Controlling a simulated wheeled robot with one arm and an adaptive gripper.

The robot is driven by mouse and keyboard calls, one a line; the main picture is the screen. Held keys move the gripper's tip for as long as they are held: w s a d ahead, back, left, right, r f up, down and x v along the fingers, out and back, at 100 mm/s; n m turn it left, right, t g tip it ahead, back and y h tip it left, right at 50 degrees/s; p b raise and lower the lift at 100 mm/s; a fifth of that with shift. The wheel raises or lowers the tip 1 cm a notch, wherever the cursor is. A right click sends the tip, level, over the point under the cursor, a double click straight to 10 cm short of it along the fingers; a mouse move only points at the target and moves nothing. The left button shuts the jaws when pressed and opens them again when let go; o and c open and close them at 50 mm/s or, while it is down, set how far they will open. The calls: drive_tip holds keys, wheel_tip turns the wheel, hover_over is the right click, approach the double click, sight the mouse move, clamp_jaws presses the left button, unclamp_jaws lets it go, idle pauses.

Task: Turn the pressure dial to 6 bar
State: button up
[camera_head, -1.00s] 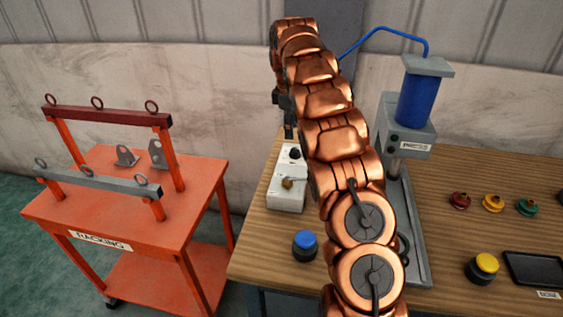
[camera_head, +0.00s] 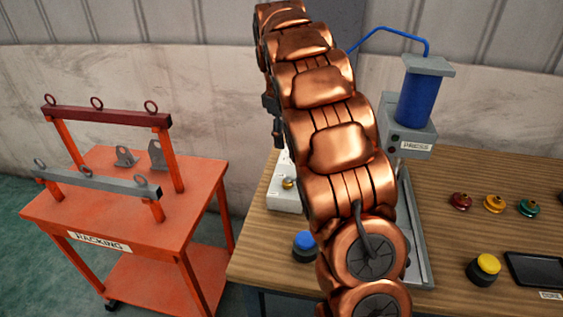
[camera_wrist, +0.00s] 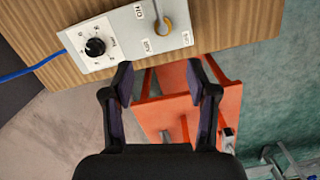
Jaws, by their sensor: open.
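The pressure dial (camera_wrist: 95,47) is a black round knob on a white face with small marks, on a pale control box (camera_wrist: 125,36). Its setting is too small to read. A brass curved piece (camera_wrist: 166,27) sits on the same box, beside labels. My gripper (camera_wrist: 159,78) is open and empty in the wrist view, with its fingers apart from the box; the dial lies beyond and left of the left fingertip. In the head view the box (camera_head: 283,201) is partly behind my copper arm, and the dial is hidden.
A blue hose (camera_wrist: 30,70) meets the box. The press (camera_head: 417,100) stands right of my arm. A blue button (camera_head: 304,240), yellow button (camera_head: 487,264), coloured knobs (camera_head: 494,203) and a dark tray (camera_head: 535,270) sit on the wooden bench (camera_head: 440,225). An orange racking cart (camera_head: 120,215) stands left.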

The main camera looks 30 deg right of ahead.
drive_tip(key=s+a+m, duration=0.3)
drive_tip(key=s+a, duration=0.4)
drive_tip(key=s, duration=0.3)
drive_tip(key=shift+s+r+b, duration=0.35)
drive_tip(key=shift+b, duration=0.05)
drive_tip(key=shift+a, duration=0.1)
idle(0.3)
drive_tip(key=s+a+f+m, duration=0.2)
drive_tip(key=s+a+f, duration=0.2)
drive_tip(key=s, duration=0.9)
drive_tip(key=s+a+f+m+g, duration=0.1)
drive_tip(key=s+a+f, duration=0.3)
drive_tip(key=s, duration=1)
drive_tip(key=a+m, duration=0.1)
drive_tip(key=a, duration=0.2)
drive_tip(key=shift+y, duration=0.4)
